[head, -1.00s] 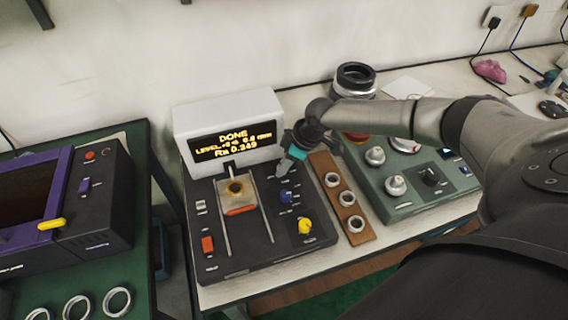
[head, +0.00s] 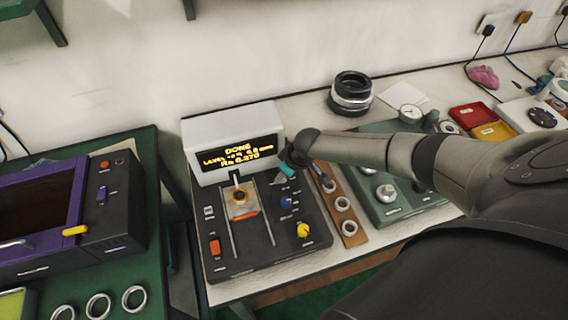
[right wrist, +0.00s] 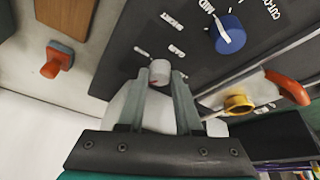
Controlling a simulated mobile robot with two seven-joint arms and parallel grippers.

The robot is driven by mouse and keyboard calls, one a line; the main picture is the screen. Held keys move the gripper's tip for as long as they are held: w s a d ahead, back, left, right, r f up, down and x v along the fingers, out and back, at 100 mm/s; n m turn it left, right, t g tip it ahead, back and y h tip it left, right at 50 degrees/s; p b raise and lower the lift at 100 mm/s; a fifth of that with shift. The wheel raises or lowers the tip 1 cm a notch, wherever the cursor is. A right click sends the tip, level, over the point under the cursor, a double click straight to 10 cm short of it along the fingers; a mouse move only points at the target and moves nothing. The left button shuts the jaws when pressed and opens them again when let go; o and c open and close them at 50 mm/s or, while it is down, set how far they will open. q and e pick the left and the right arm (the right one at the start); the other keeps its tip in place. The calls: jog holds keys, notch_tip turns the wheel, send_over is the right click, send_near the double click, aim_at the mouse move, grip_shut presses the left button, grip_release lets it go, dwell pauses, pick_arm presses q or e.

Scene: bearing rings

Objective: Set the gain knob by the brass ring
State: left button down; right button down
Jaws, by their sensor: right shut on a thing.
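In the head view my right gripper (head: 278,178) hides this knob. My left gripper is not in view.
A blue knob (head: 286,202) and a yellow knob (head: 303,230) are on the same panel, near the gripper. A brown strip with rings (head: 351,228) and a green instrument (head: 385,207) stand to the right. A purple-framed machine (head: 75,215) is at left.

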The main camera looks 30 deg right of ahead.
jog(key=m+p, duration=0.1)
jog(key=m, duration=0.1)
jog(key=m+h+p, duration=0.1)
jog(key=p, duration=0.1)
jog(key=shift+a+r+m, duration=0.1)
jog(key=shift+a+m, duration=0.1)
jog(key=shift+m, duration=0.2)
jog(key=shift+m+h+p, duration=0.9)
jog(key=shift+m+p, duration=0.15)
jog(key=shift+m, duration=0.75)
jog(key=c, duration=0.6)
grip_release()
